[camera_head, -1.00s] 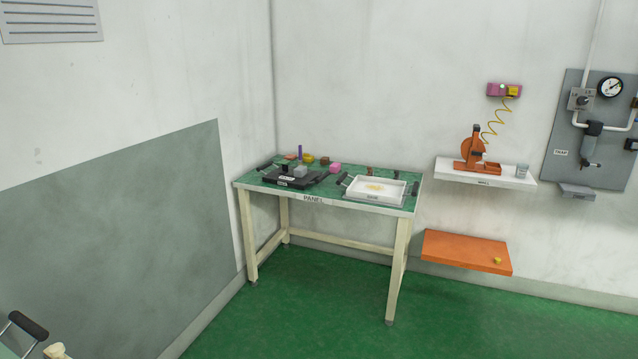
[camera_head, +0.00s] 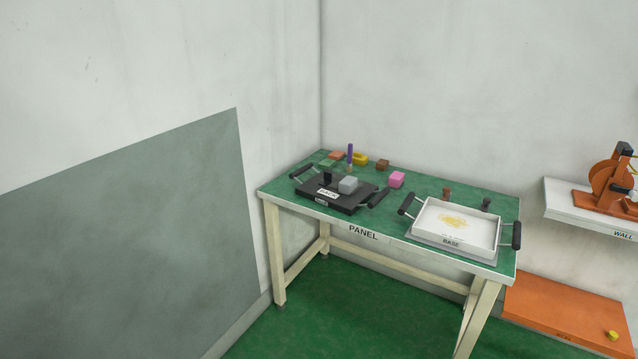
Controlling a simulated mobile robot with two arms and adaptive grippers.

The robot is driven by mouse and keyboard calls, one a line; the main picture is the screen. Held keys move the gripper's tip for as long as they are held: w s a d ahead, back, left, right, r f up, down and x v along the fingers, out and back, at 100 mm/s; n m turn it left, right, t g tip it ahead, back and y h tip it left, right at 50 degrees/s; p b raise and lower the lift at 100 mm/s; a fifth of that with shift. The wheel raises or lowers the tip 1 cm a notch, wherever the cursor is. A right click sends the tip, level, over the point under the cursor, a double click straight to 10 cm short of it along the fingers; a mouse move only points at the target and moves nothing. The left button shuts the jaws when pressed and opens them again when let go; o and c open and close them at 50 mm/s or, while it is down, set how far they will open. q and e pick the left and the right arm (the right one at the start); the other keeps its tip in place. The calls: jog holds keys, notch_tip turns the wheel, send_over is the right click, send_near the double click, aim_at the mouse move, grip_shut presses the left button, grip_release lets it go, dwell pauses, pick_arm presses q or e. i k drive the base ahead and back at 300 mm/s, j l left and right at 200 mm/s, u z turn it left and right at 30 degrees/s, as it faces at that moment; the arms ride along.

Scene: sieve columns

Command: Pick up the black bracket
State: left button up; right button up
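A green-topped table (camera_head: 290,187) labelled PANEL stands in the corner. On its left part is a black tray (camera_head: 312,199) with dark handles. A small black upright piece (camera_head: 328,178) stands on this tray beside a grey block (camera_head: 348,185) and a white label. It may be the black bracket, but it is too small to be sure. Another small dark piece (camera_head: 486,203) stands behind the white tray on the right; its shape is unclear. Neither of my grippers is in view.
A white tray (camera_head: 425,228) labelled BASE, with yellowish bits inside, is on the table's right. Pink (camera_head: 397,180), yellow (camera_head: 360,159) and brown (camera_head: 383,165) blocks and a purple rod (camera_head: 350,153) stand behind. An orange shelf (camera_head: 560,312) is low at right. Green floor lies in front.

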aim_at(327, 181)
jog(key=i+j, duration=0.7)
jog(key=i, duration=0.2)
